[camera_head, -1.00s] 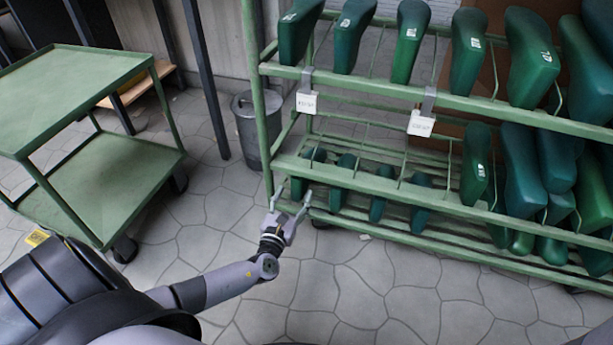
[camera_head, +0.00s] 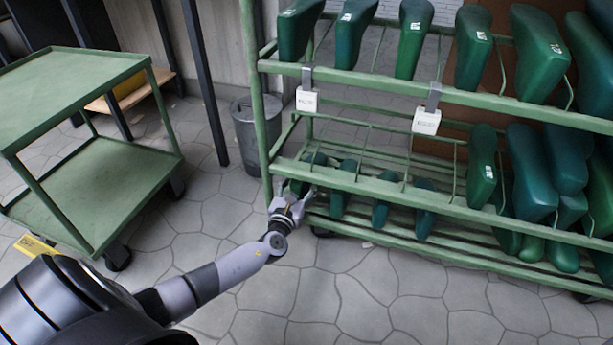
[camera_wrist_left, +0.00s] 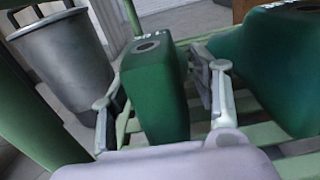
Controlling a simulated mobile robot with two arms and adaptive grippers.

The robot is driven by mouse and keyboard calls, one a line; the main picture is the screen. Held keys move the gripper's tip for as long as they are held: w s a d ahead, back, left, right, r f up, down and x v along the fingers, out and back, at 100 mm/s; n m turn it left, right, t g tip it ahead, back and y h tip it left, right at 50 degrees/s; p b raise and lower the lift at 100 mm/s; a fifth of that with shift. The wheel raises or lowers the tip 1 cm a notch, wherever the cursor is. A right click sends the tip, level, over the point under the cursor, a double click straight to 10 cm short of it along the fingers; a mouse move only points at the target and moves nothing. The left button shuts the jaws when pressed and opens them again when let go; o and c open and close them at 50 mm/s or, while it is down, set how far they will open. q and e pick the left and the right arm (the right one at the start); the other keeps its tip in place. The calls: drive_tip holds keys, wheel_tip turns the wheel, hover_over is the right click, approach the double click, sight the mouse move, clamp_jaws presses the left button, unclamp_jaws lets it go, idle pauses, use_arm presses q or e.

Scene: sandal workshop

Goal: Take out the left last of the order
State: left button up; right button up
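Green shoe lasts stand on the rack (camera_head: 345,183) in an upper and a lower row. The leftmost last of the lower row (camera_head: 312,165) is partly hidden by the rack's front rail and my gripper. My left gripper (camera_head: 287,196) is at the front left end of the lower row, in front of that last. In the left wrist view, the open fingers stand on either side of a green last (camera_wrist_left: 154,92), with gaps visible. A second last (camera_wrist_left: 272,65) stands just beyond the right finger. My right gripper is not in view.
Two white labels (camera_head: 307,100) (camera_head: 426,121) hang from the upper rail. A grey bin (camera_head: 256,130) stands behind the rack's left post. A green two-tier cart (camera_head: 92,185) stands at the left. The tiled floor in front of the rack is clear.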

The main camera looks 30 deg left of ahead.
use_arm(q)
drive_tip(key=c, duration=1.1)
drive_tip(key=shift+r, duration=0.1)
drive_tip(key=shift+r, duration=0.1)
